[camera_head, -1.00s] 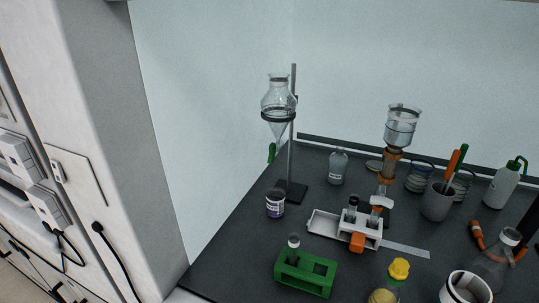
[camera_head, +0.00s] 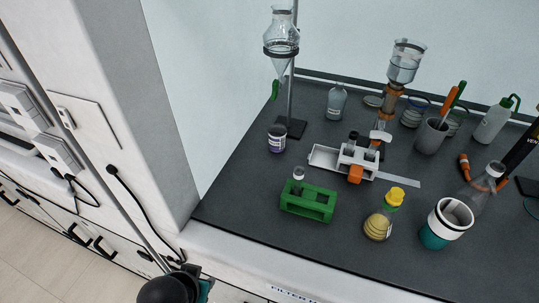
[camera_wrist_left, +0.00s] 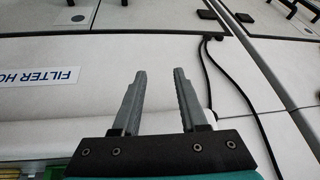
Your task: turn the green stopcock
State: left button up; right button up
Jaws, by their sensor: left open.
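The green stopcock (camera_head: 275,90) is at the lower end of a glass separating funnel (camera_head: 281,45). The funnel hangs in a ring on a dark stand (camera_head: 291,126) at the back left of the dark bench. My left gripper (camera_wrist_left: 158,88) is open and empty in the left wrist view, with its two grey fingers apart in front of the white hood front. In the head view my left arm shows at the bottom, low in front of the bench edge and far from the stopcock. My right gripper is not in view.
A purple-labelled jar (camera_head: 277,138) stands in front of the stand. A green rack (camera_head: 307,203) is nearer the front edge. A white tray (camera_head: 324,157), a yellow-capped bottle (camera_head: 384,217) and a beaker (camera_head: 446,222) are to the right. The hood's side wall (camera_head: 120,60) is at the left.

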pick_arm(q)
notch_tip(320, 180, up, 10)
jog(key=t, duration=0.1)
jog(key=m+t+h, duration=0.3)
jog(key=t+h, duration=0.3)
jog(key=t, duration=0.5)
send_near(274, 90)
jog(key=x, duration=0.9)
jog(key=shift+w+p, duration=0.1)
jog(key=shift+p, duration=0.25)
grip_shut()
